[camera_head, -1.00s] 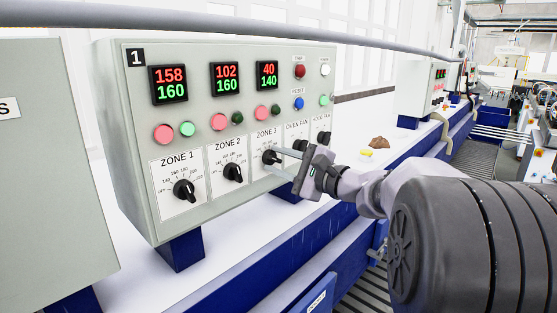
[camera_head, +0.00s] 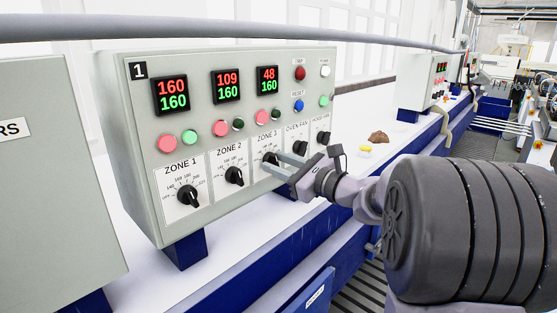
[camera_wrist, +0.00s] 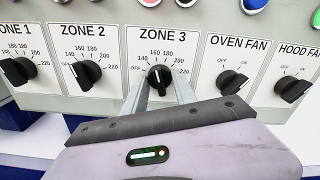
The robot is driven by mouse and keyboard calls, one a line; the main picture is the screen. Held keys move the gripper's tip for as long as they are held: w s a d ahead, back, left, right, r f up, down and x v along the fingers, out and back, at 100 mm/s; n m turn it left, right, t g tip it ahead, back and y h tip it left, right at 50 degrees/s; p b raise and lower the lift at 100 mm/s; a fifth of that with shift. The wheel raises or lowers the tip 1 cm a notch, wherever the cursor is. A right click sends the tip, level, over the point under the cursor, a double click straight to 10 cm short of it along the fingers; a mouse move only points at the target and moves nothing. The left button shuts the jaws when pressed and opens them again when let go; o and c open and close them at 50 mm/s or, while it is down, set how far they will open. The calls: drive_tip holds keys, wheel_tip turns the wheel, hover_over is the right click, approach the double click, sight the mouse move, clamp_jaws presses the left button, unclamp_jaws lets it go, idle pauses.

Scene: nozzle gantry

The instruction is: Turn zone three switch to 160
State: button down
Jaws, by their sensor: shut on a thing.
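The zone 3 switch is a black knob (camera_wrist: 160,79) under the ZONE 3 label on the grey panel; in the head view the knob (camera_head: 268,157) is partly behind my fingers. My gripper (camera_wrist: 163,88) is shut on the knob, one finger on each side. In the head view my gripper (camera_head: 271,162) reaches in from the right. In the wrist view the knob's white mark points up, near 160 on its scale. The zone 3 display (camera_head: 267,80) reads 48 in red above 160 in green.
Zone 1 knob (camera_head: 188,196) and zone 2 knob (camera_head: 234,176) are to the left. The oven fan knob (camera_wrist: 231,82) and hood fan knob (camera_wrist: 292,88) are close on the right. A grey rail (camera_head: 230,24) crosses above the panel.

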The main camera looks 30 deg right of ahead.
idle(0.4)
drive_tip(key=c, duration=1)
unclamp_jaws()
drive_tip(key=shift+s, duration=0.1)
drive_tip(key=b+v, duration=0.2)
drive_tip(key=v, duration=1.5)
drive_tip(key=shift+s, duration=0.15)
